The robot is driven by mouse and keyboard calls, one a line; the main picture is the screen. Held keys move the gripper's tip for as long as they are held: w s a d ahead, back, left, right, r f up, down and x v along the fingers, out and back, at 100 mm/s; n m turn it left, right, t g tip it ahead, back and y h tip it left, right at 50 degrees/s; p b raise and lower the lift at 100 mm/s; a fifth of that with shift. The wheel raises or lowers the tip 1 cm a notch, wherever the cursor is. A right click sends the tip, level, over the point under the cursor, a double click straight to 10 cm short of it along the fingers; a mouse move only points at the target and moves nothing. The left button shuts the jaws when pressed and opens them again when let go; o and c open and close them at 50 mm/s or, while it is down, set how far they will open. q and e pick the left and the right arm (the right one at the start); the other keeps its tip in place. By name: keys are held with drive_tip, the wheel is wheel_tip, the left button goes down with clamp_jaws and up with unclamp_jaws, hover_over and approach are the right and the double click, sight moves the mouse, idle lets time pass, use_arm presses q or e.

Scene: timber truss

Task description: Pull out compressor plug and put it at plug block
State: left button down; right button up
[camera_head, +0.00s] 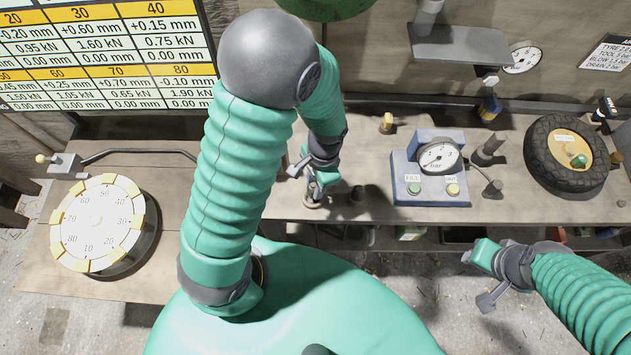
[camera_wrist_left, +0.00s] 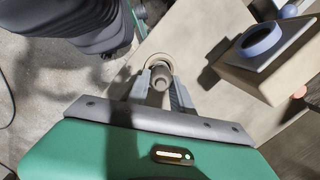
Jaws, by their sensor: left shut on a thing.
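My left gripper (camera_head: 314,194) points down at the front edge of the bench, left of the blue gauge box (camera_head: 428,172). In the left wrist view it (camera_wrist_left: 158,88) is shut on a dark, round-ended plug (camera_wrist_left: 160,74). A pale ring (camera_wrist_left: 155,60) shows around the plug's far end; I cannot tell whether the plug is seated in it. My right gripper (camera_head: 482,272) hangs in front of the bench, away from the plug, its fingers unclear. I cannot tell for certain which object is the plug block.
A block with a blue ring (camera_wrist_left: 262,40) stands right of the plug. A dark cylinder (camera_head: 487,150) with a cable and a tyre (camera_head: 566,156) are further right. A numbered dial (camera_head: 103,223) is at left.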

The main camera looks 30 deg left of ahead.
use_arm(q)
drive_tip(key=shift+a+f, duration=0.1)
drive_tip(key=shift+a, duration=0.1)
drive_tip(key=shift+d, duration=0.15)
idle(0.5)
drive_tip(key=shift+p, duration=0.35)
drive_tip(key=shift+f, duration=0.1)
idle(0.4)
drive_tip(key=shift+f+b, duration=0.9)
drive_tip(key=shift+f, duration=0.4)
drive_tip(key=c, duration=1)
unclamp_jaws()
drive_tip(key=shift+r, duration=0.1)
drive_tip(key=shift+c, duration=0.2)
